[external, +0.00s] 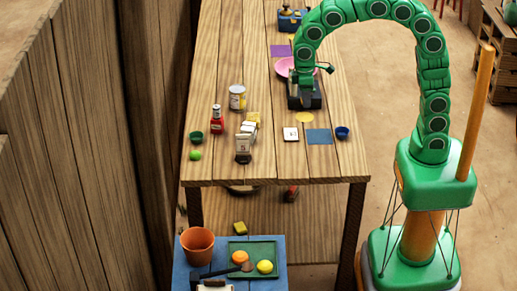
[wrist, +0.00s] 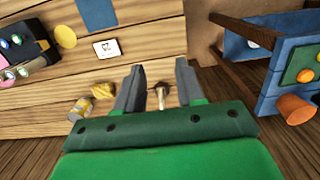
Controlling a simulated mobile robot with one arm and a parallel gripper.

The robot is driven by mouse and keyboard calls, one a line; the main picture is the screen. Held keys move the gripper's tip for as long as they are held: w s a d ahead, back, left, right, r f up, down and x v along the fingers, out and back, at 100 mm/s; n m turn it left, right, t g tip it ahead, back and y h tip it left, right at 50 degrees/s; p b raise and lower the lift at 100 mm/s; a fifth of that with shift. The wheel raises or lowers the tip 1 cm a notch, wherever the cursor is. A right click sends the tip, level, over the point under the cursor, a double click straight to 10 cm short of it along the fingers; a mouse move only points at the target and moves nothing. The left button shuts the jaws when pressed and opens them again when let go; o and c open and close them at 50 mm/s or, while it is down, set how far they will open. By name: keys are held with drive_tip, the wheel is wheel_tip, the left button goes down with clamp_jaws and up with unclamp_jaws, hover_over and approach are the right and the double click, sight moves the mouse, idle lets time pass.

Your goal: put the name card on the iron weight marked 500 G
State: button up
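A small white card (external: 290,134) with a dark mark lies flat on the wooden table. It also shows in the wrist view (wrist: 106,48), left of and beyond my fingers; its writing is too small to read. My gripper (wrist: 158,88) is open, its two dark fingers apart with nothing held between them. In the external view my arm's end hangs over the table beyond the card, and the fingers cannot be made out there.
A black box (external: 304,97) is below my arm's end. A can (external: 237,97), red bottle (external: 217,120), green bowl (external: 196,137) and green ball (external: 195,155) stand at the left.

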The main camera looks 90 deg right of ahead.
drive_tip(key=s+a+g, duration=0.1)
drive_tip(key=s+a, duration=0.1)
drive_tip(key=s, duration=2.9)
drive_tip(key=shift+s+f, duration=0.2)
drive_tip(key=shift+f, duration=0.15)
drive_tip(key=shift+a, duration=0.1)
